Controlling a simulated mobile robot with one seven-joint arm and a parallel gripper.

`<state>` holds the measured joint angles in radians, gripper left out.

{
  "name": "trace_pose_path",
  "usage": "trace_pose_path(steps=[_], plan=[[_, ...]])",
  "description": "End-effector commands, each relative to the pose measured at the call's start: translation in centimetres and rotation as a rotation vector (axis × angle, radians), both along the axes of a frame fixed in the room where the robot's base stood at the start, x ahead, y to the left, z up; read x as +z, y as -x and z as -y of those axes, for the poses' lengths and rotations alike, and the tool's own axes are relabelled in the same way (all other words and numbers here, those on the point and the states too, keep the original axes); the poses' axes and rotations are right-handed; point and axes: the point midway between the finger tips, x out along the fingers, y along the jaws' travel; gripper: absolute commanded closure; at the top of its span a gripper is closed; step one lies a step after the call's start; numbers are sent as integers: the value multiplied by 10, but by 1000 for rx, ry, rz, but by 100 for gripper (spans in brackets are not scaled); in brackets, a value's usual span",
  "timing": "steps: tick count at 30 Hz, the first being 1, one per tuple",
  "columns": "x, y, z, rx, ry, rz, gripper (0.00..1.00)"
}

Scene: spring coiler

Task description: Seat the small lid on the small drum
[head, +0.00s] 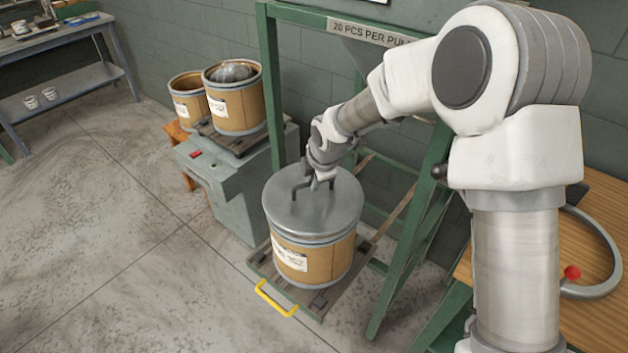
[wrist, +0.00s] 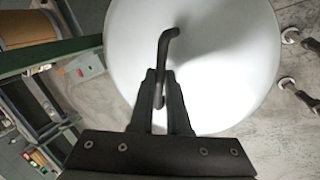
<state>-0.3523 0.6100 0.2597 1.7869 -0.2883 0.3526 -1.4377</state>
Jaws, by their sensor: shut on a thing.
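The small lid (head: 335,210) is a round grey metal disc with a bar handle on top. It lies level over the mouth of a tan drum (head: 330,262) with a white label and grey metal bands. I cannot tell whether the lid is fully down on the rim or slightly above it. My gripper (head: 318,182) is shut on the lid's handle. In the wrist view, the lid (wrist: 225,60) looks pale and fills the middle, with the dark handle (wrist: 164,50) between my fingers (wrist: 160,82). The lid hides the drum there.
The drum stands on a slatted wooden platform with a yellow handle (head: 276,299), beside a green frame (head: 270,90). Two open drums (head: 238,105) (head: 188,98) stand at the left, the nearer holding something grey. A wooden bench (head: 600,235) is at right. The floor at left is clear.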

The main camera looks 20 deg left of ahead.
Motion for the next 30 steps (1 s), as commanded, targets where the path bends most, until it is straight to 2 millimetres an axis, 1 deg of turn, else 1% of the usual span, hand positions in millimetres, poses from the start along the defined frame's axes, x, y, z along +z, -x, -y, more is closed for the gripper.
trace_pose_path(steps=[12,13,18,24,26,30], plan=[[-1,0,0,0,-1,2,100],[-1,0,0,0,-1,2,80],[-1,0,0,0,-1,1,51],[-1,0,0,0,-1,1,51],[-2,0,0,0,1,-2,42],[-2,0,0,0,1,-1,17]])
